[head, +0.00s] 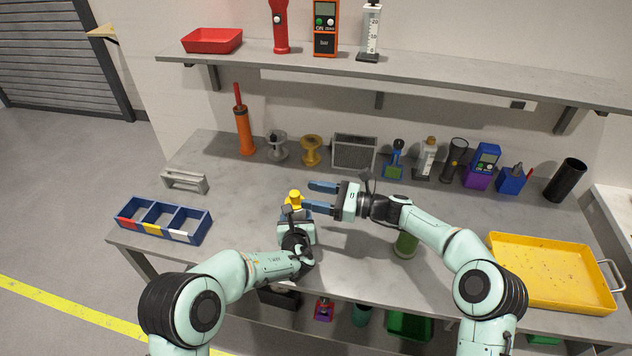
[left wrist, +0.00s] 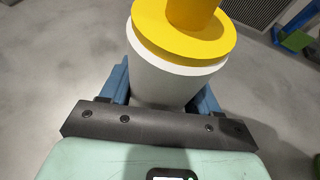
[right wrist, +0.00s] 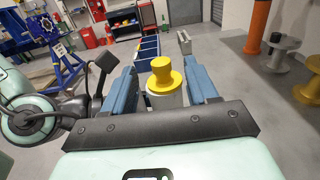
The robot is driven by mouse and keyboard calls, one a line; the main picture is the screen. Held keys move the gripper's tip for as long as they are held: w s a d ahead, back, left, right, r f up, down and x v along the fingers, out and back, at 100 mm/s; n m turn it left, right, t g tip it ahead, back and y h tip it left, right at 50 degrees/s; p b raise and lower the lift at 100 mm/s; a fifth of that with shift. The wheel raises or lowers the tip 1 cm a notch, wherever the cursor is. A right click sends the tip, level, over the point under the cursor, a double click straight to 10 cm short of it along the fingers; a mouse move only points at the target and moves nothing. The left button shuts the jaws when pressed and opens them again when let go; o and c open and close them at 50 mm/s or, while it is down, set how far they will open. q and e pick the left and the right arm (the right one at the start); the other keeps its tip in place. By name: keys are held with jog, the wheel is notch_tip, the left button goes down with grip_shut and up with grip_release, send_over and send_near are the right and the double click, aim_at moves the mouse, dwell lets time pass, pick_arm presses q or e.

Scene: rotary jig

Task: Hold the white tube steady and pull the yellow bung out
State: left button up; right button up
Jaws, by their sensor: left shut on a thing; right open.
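The white tube (left wrist: 160,82) stands on the bench, and my left gripper (left wrist: 158,98) is shut around it. The yellow bung (left wrist: 185,30) sits in the tube's top, its flange over the rim and its knob upward. The bung also shows in the head view (head: 294,198), where the tube is mostly hidden by my left gripper. My right gripper (head: 318,197) is open and level, to the right of the bung. In the right wrist view the bung (right wrist: 163,76) and the tube's top (right wrist: 164,101) appear between the two blue fingers; contact cannot be told.
A blue three-part bin (head: 164,221) and a grey bracket (head: 184,181) are at the bench's left. Spools, a grey panel (head: 354,152) and several tools line the back. A green cylinder (head: 405,244) stands under my right forearm. A yellow tray (head: 552,273) is at the right.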

aim_at(289, 200)
jog(key=x, duration=0.5)
jog(key=f+x, duration=0.1)
jog(key=x, duration=0.1)
jog(key=shift+w+a, duration=0.1)
jog(key=shift+a, duration=0.2)
grip_shut()
notch_tip(289, 200, up, 8)
jog(key=shift+f, duration=0.25)
dwell(1.6)
pick_arm(q)
jog(key=o, duration=1.2)
jog(key=shift+o, duration=0.2)
